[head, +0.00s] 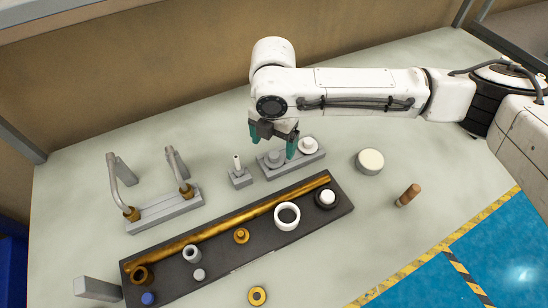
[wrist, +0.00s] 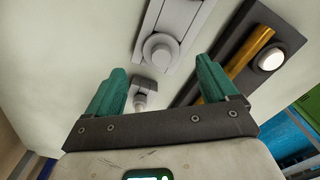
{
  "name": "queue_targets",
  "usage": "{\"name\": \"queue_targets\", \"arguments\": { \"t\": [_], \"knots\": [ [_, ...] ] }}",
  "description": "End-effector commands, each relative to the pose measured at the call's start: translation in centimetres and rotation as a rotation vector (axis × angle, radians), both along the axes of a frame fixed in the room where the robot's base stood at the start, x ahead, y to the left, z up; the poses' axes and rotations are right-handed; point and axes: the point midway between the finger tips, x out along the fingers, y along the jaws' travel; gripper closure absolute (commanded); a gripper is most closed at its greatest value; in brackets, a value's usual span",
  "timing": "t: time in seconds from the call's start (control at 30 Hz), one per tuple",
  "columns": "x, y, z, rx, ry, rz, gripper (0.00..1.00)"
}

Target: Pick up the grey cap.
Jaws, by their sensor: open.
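A round grey cap (head: 275,158) sits on the left end of a grey two-place base (head: 292,164). In the wrist view the grey cap (wrist: 160,50) shows just beyond and between my fingertips. My gripper (head: 272,142) has green fingers spread apart, above and around the cap's end of the base. The fingers are empty, and in the wrist view my gripper (wrist: 161,72) shows both fingers apart. I cannot tell whether a finger touches the cap.
A white cap (head: 308,145) stands on the base's right end. A small grey block with a white pin (head: 240,176) is left of it. A dark tray (head: 240,262) with several parts lies in front. A cream disc (head: 370,161) and brown peg (head: 408,195) are right.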

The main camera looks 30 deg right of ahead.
Motion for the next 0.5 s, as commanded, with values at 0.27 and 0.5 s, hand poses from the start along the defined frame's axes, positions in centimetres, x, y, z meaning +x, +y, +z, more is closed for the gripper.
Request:
{"name": "queue_targets", "arguments": {
  "t": [0.27, 0.5],
  "knots": [
    [-0.1, -0.1, -3.8, 0.001, 0.003, 0.000, 0.14],
    [-0.1, -0.1, -4.9, 0.001, 0.001, 0.001, 0.14]
  ]
}}
